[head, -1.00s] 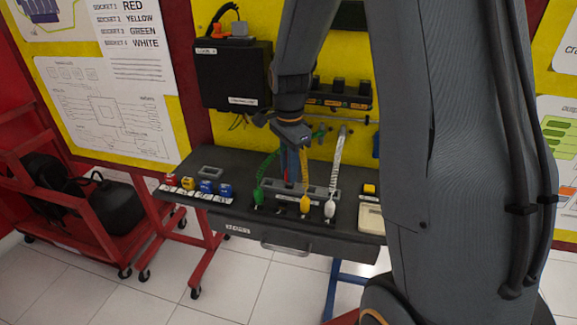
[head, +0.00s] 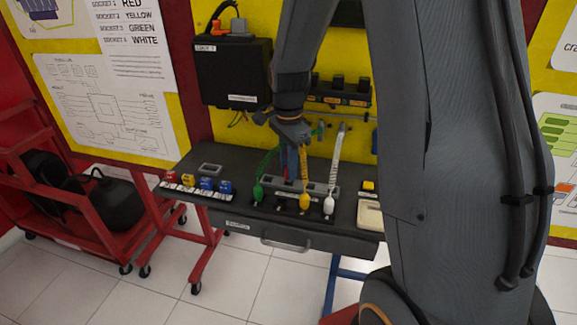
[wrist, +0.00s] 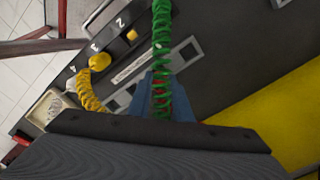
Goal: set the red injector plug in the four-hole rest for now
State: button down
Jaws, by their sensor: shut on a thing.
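My gripper (head: 291,168) points down over the table's middle, its blue fingers shut on the red injector plug. Only small bits of red show between the fingers; the wrist view shows red (wrist: 160,104) behind a green coiled cable. A black numbered strip along the table's front holds a green plug (head: 258,192), a yellow plug (head: 304,200) and a white plug (head: 328,206). There is a gap between green and yellow. In the wrist view the yellow plug (wrist: 100,62) is by number 3.
Red, yellow and blue blocks (head: 205,186) stand at the table's left. A beige box (head: 369,213) stands at the right. Green, yellow and white (head: 338,160) coiled cables run up near my gripper. A grey slotted frame (wrist: 182,55) lies behind the numbered strip.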

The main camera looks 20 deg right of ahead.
jog(key=shift+f+b, duration=0.35)
jog(key=shift+f, duration=0.5)
dwell(0.6)
jog(key=c, duration=1.8)
grip_release()
jog(key=shift+c, duration=0.2)
jog(key=shift+r, duration=0.15)
jog(key=shift+r+p, duration=2.15)
jog(key=shift+r, duration=0.45)
jog(key=shift+r+p, duration=0.55)
jog(key=shift+p, duration=0.05)
jog(key=o, duration=0.6)
jog(key=shift+c, duration=0.2)
